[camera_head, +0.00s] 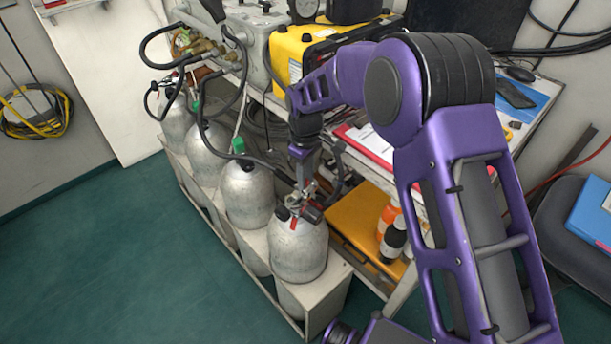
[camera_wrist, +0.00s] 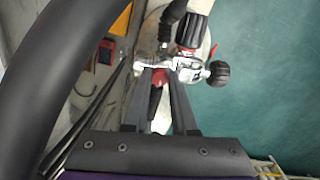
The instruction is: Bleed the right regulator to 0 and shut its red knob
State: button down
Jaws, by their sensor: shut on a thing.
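The nearest gas cylinder (camera_head: 297,252) stands upright in the rack, with a regulator (camera_head: 313,207) on its top. My gripper (camera_head: 304,182) reaches down to this regulator from above. In the wrist view my gripper (camera_wrist: 165,72) has its two grey fingers on either side of a red knob (camera_wrist: 160,90), at a metal fitting (camera_wrist: 188,68); it looks shut on the red knob, partly hidden by the fingers. A black knob (camera_wrist: 217,73) sits right of the fitting, and a ribbed black cap (camera_wrist: 195,28) above it. No gauge reading is legible.
More cylinders (camera_head: 246,196) stand in a row behind, one with a green cap (camera_head: 238,146). Black hoses run over them. A yellow case (camera_head: 310,48) stands on the bench, and orange and black bottles (camera_head: 392,240) on the shelf at right. The green floor (camera_head: 110,250) at left is clear.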

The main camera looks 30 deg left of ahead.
jog(key=m, duration=0.6)
jog(key=shift+m, duration=0.3)
jog(key=m+p, duration=0.1)
jog(key=m, duration=0.5)
jog(key=shift+m, duration=0.3)
jog(key=m, duration=0.3)
jog(key=shift+r, duration=0.1)
jog(key=shift+w+m+p, duration=0.1)
jog(key=shift+m+p, duration=0.3)
jog(key=shift+m, duration=1.8)
jog(key=c, duration=1)
grip_release()
